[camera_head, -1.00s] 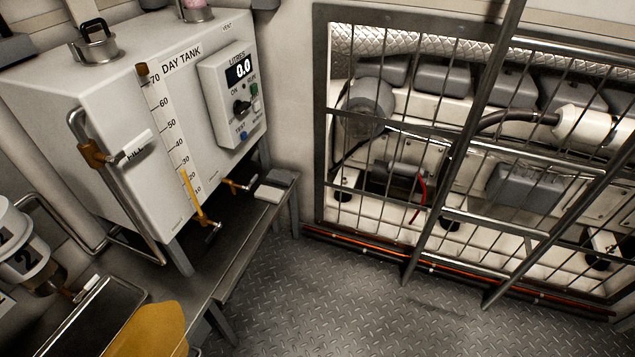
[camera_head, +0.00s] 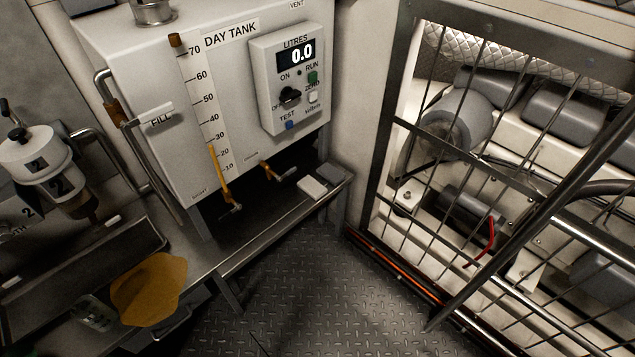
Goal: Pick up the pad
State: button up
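A small flat white pad-like block (camera_head: 312,187) lies on the right end of the metal bench under the day tank. A flat dark grey piece (camera_head: 333,174) lies right beside it. A limp yellow-orange cloth-like sheet (camera_head: 150,290) hangs over the bench's front edge at lower left. I cannot tell for certain which of these is the pad. My gripper is not in view.
The white day tank (camera_head: 165,150), with gauge and taps, stands over the bench (camera_head: 250,238). A numbered canister (camera_head: 40,160) and dark tray (camera_head: 80,262) are at left. A barred frame (camera_head: 385,150) fills the right. The chequer-plate floor (camera_head: 310,290) between is clear.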

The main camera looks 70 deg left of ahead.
aim_at(311, 185)
jog(key=u, duration=0.4)
jog(key=i, duration=0.6)
jog(key=u, duration=1.2)
jog(key=i, duration=0.4)
jog(key=u, duration=0.35)
